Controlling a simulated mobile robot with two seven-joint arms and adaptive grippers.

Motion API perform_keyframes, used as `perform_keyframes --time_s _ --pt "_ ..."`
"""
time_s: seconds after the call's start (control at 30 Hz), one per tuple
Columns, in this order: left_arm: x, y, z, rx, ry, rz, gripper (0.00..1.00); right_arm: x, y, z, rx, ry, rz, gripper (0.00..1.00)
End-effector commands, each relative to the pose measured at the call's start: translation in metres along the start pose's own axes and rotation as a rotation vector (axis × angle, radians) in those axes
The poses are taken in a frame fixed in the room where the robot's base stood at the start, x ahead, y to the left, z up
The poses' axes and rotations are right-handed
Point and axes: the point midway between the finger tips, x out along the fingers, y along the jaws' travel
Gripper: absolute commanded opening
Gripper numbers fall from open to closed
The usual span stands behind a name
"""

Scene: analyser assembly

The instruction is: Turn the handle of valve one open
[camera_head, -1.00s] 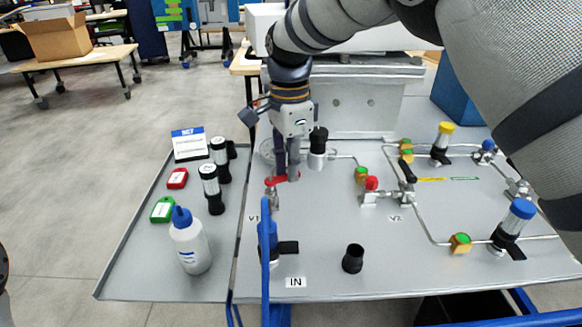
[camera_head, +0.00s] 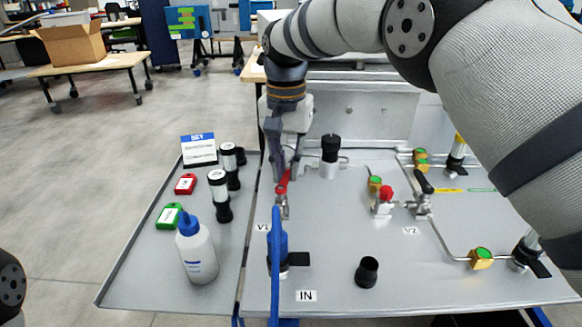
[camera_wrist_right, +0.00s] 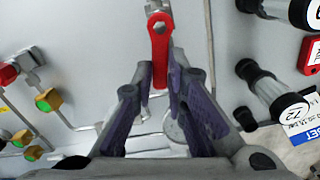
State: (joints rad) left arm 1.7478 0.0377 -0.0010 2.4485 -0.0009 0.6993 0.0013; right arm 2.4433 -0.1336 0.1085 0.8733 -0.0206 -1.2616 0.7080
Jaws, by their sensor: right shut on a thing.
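The red handle of valve one (camera_head: 283,184) stands beside the V1 label (camera_head: 263,227), near the left edge of the grey panel. It points roughly away from me, toward the back of the panel. My right gripper (camera_head: 286,176) reaches down from above and is shut on this handle. In the right wrist view the red handle (camera_wrist_right: 160,42) runs from the valve stem at the top down between the two fingertips (camera_wrist_right: 160,78). The fingers hide part of the handle in the head view. My left gripper is not in view.
A black cup (camera_head: 367,272) stands in front.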

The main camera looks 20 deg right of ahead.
Motion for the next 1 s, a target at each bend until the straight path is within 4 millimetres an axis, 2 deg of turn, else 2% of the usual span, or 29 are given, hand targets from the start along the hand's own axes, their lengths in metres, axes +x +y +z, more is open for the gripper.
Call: perform_keyframes --time_s 0.4,1.0 --pt "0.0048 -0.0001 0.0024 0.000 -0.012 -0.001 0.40 0.0014 -0.0088 0.0013 -0.220 -0.002 0.002 0.00" --pt "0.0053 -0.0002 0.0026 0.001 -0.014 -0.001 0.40 0.0008 -0.0106 0.0021 -0.269 -0.002 0.001 0.00"
